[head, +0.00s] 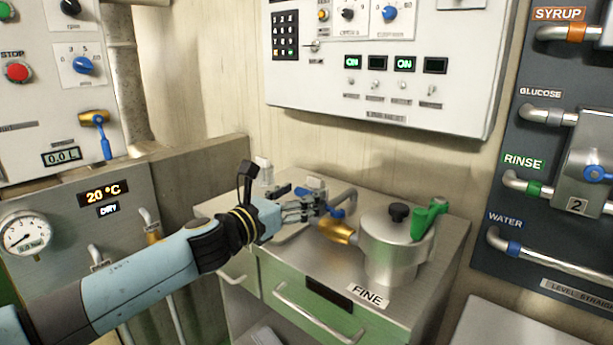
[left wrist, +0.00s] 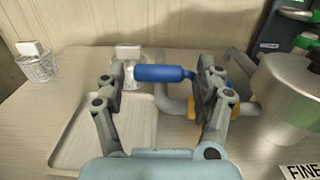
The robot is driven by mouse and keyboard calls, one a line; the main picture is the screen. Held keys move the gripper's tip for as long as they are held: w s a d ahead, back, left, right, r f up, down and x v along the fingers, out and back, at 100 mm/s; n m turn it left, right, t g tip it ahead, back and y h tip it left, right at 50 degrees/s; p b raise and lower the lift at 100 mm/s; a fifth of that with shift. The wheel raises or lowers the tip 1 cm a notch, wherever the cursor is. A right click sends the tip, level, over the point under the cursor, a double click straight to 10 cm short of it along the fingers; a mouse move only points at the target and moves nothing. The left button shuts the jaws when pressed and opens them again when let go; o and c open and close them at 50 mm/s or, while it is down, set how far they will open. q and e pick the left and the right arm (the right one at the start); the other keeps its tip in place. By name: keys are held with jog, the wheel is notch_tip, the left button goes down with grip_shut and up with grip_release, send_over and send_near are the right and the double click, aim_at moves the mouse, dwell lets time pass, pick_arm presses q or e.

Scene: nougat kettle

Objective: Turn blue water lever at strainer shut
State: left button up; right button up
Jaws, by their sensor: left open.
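The blue water lever (head: 337,213) sits on a brass valve (head: 336,231) beside the steel strainer pot (head: 393,247) labelled FINE. My left gripper (head: 312,207) is open at the lever, over the cabinet top. In the left wrist view the blue lever (left wrist: 163,73) lies across the gap between the open fingers of my left gripper (left wrist: 162,82). Its right end is close to the right finger; I cannot tell if they touch. The brass valve (left wrist: 198,108) is partly hidden behind that finger. My right gripper is not in view.
The strainer has a black lid knob (head: 399,211) and a green handle (head: 429,217). A pale tray (left wrist: 75,145) lies on the cabinet top, with a small clear glass (left wrist: 38,66) behind it. A pipe (left wrist: 165,105) runs to the valve. A control panel (head: 385,100) hangs on the wall above.

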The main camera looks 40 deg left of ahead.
pick_arm(q)
jog(key=shift+w+d, duration=0.1)
jog(key=shift+w, duration=1.25)
jog(key=shift+f, duration=0.1)
grip_shut()
